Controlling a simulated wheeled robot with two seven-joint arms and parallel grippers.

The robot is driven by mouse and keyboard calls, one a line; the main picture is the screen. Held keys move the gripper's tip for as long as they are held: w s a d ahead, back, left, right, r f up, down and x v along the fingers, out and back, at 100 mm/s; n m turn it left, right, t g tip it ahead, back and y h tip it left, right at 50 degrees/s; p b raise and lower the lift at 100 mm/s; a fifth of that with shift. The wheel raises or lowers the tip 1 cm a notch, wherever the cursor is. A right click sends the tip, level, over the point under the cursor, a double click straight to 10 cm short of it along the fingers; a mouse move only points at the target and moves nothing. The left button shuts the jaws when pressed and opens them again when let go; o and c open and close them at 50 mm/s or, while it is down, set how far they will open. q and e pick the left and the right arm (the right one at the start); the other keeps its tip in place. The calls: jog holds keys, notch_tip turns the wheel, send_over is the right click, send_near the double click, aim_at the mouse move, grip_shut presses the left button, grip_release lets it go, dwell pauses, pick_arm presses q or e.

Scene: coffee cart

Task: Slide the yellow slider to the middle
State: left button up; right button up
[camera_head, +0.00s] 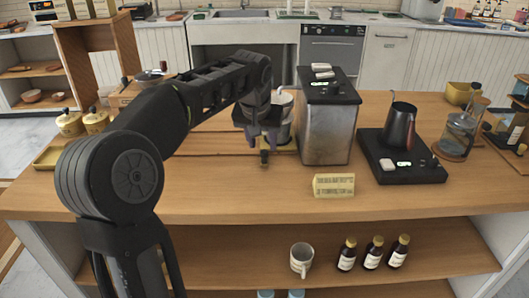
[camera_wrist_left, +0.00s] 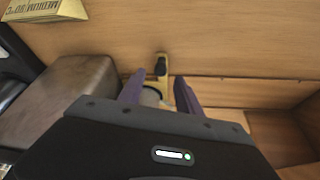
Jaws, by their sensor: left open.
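The yellow slider (camera_head: 291,148) is mostly hidden behind my left gripper in the head view. It shows as a yellow strip with a black knob in the left wrist view (camera_wrist_left: 169,83). It sits toward the right end of a long slot in the counter, close to the grey metal grinder box (camera_head: 328,132). My left gripper (camera_head: 261,141) points down over it, with its purple fingers open. In the left wrist view the slider's yellow part shows between and beyond the fingertips (camera_wrist_left: 160,92). Contact cannot be told. My right gripper is not in view.
The slot runs left along the counter (camera_head: 225,195). A metal container (camera_head: 283,103) stands just behind my left gripper. A yellow sign (camera_head: 333,185) lies in front of the box. A black kettle (camera_head: 399,128) on its base and a glass carafe (camera_head: 459,135) stand farther right.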

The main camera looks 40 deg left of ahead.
aim_at(264, 151)
pick_arm(q)
jog(key=x, duration=0.5)
jog(key=shift+f, duration=0.25)
grip_shut()
dwell(1.2)
